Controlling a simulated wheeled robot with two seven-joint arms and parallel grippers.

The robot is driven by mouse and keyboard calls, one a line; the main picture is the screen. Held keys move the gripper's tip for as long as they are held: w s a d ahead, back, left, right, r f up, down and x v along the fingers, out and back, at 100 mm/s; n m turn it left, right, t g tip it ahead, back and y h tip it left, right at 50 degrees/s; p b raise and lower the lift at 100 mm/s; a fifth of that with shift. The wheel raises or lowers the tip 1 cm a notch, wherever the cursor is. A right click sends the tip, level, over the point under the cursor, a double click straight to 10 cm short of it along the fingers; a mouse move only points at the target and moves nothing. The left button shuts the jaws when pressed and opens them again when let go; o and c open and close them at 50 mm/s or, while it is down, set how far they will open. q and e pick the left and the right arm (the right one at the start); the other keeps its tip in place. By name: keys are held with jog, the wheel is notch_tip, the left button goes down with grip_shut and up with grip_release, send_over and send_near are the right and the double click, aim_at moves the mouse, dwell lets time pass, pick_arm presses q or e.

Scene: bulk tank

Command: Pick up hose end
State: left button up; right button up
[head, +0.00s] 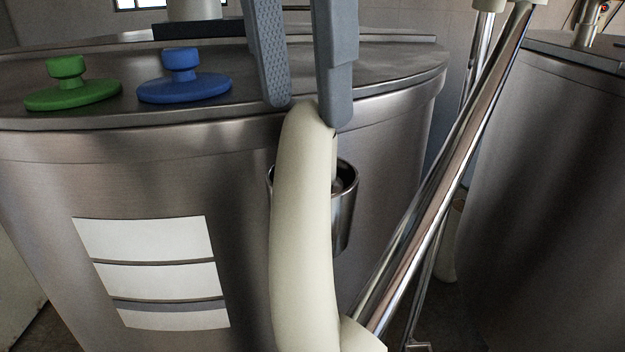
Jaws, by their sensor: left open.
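A thick cream hose (302,230) rises from the bottom edge in front of the steel tank (250,180). Its rounded upper end is at the fingertips of my left gripper (305,112). The gripper comes down from the top edge with two grey fingers, one on each side of the hose's top. It is open; I cannot tell whether a finger touches the hose. A short steel cup or outlet (346,215) on the tank front is partly hidden behind the hose. The gripper's palm is out of frame, and my right gripper is not in view.
A green knob (70,85) and a blue knob (183,80) stand on the tank lid. White labels (145,240) are on its front. Slanting chrome tubes (440,200) with cream ends stand close on the right. Another steel tank (550,170) is beyond them.

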aim_at(311, 133)
pick_arm(q)
jog(key=shift+w+d+f+p, duration=0.1)
jog(key=shift+w+f+p, duration=0.1)
jog(key=shift+f+p, duration=0.45)
jog(key=shift+w+d+f+p, duration=0.1)
jog(key=shift+f+p, duration=0.2)
jog(key=shift+f, duration=0.2)
jog(key=shift+w+d+f+p, duration=0.1)
jog(key=shift+f+p, duration=0.15)
jog(key=shift+f, duration=0.85)
grip_shut()
